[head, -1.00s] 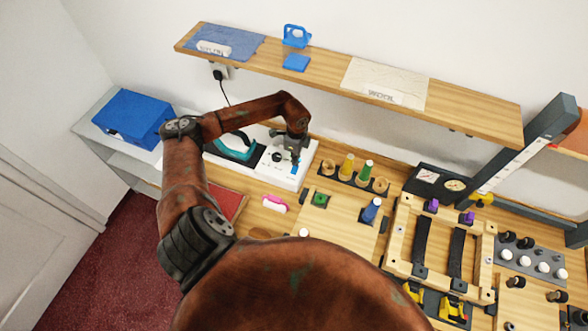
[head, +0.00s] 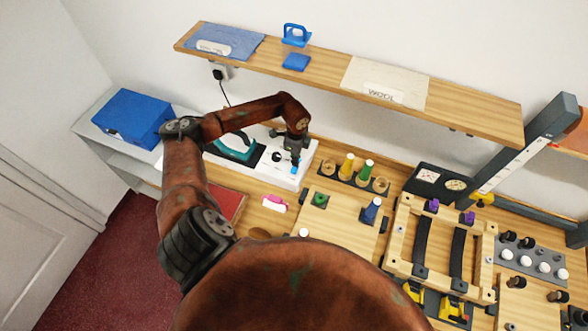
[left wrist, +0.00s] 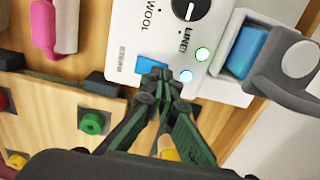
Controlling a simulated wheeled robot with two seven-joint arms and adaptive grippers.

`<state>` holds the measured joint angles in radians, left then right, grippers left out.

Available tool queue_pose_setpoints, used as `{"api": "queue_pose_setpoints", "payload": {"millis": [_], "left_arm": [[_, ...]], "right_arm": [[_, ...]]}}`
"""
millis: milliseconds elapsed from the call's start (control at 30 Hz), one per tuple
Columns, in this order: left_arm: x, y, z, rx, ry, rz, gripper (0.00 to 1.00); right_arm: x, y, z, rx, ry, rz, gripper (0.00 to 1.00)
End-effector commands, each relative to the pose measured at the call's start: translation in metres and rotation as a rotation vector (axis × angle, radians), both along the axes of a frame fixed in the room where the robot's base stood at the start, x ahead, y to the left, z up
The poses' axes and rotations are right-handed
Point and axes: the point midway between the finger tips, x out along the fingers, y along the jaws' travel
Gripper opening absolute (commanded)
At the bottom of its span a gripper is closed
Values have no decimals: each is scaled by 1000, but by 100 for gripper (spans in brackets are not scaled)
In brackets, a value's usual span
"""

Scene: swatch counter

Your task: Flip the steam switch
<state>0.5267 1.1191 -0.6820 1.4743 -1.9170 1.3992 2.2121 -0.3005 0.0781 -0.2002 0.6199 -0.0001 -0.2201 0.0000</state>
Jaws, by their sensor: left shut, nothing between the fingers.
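The white iron station (head: 285,178) stands at the back left of the counter, with a dark dial (left wrist: 190,8) marked WOOL and LINEN. A blue switch (left wrist: 150,64) sits at the corner of its panel, partly hidden by my fingers. It is most likely the steam switch. My left gripper (head: 296,161) points down over this end of the panel. It is shut and empty, with its fingertips (left wrist: 160,74) at the switch's edge; I cannot tell if they touch. My right gripper is out of view.
A teal-handled iron (head: 235,150) stands left of the panel. A blue block with a grey part (left wrist: 246,52) is beside the panel. A pink item (head: 274,203), a green knob (head: 320,200) and several spools (head: 347,166) are nearby. A shelf (head: 330,72) runs above.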

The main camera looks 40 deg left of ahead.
Motion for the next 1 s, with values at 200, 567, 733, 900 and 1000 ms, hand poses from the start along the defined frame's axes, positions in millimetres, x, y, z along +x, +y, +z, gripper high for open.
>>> {"api": "queue_pose_setpoints", "payload": {"millis": [200, 567, 733, 900, 1000], "left_arm": [[0, 0, -4, 0, 0, 0, 0], [0, 0, -9, 0, 0, 0, 0], [0, 0, -11, 0, 0, 0, 0], [0, 0, -14, 0, 0, 0, 0], [0, 0, -15, 0, 0, 0, 0]], "right_arm": [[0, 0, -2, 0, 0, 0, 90], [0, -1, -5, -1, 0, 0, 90], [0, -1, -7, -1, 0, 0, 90], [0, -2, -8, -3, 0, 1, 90], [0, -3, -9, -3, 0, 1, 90]]}}
